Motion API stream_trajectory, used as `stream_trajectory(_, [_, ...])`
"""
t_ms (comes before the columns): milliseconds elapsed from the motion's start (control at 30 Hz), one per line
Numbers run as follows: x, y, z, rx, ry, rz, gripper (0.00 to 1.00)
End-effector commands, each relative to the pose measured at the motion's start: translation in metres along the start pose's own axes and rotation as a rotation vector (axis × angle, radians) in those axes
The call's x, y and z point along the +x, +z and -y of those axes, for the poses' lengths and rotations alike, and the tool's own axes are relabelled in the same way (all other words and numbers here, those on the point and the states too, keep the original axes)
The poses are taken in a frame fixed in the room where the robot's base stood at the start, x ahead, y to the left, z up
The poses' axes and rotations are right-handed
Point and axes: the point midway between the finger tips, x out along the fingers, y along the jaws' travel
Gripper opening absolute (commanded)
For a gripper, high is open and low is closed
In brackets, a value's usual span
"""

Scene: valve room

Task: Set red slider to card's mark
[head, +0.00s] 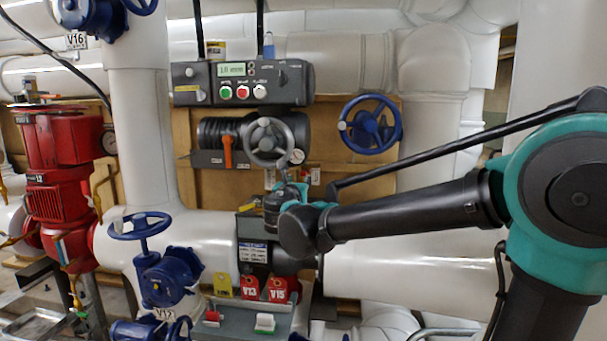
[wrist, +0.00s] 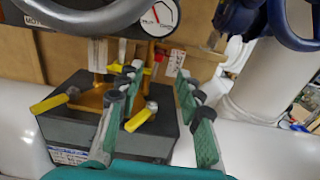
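A small red slider knob (head: 213,317) sits at the left on a grey panel (head: 238,335) low in the head view. A white block (head: 265,323) sits to its right on the same panel. I cannot make out a card's mark. My gripper (head: 287,190) is well above the panel, in front of the wooden board. In the wrist view its two green-padded fingers (wrist: 157,78) are apart, with nothing held between them. The red slider does not show in the wrist view.
Yellow, red V13 (head: 249,288) and red V15 (head: 278,290) tags hang behind the panel. A grey box with yellow handles (wrist: 142,116) lies beyond my fingers. Blue handwheels (head: 370,124), a red pump (head: 58,170) and white pipes surround the space.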

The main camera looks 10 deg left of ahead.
Motion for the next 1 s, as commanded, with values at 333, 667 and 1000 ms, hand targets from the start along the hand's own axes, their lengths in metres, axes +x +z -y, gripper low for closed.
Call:
stream_trajectory(333, [0.070,0.000,0.001,0.001,-0.003,-0.001,0.36])
stream_trajectory(667, [0.103,0.000,0.001,0.002,-0.001,-0.001,0.36])
stream_trajectory(1000, [0.105,0.000,0.000,0.002,0.000,-0.001,0.34])
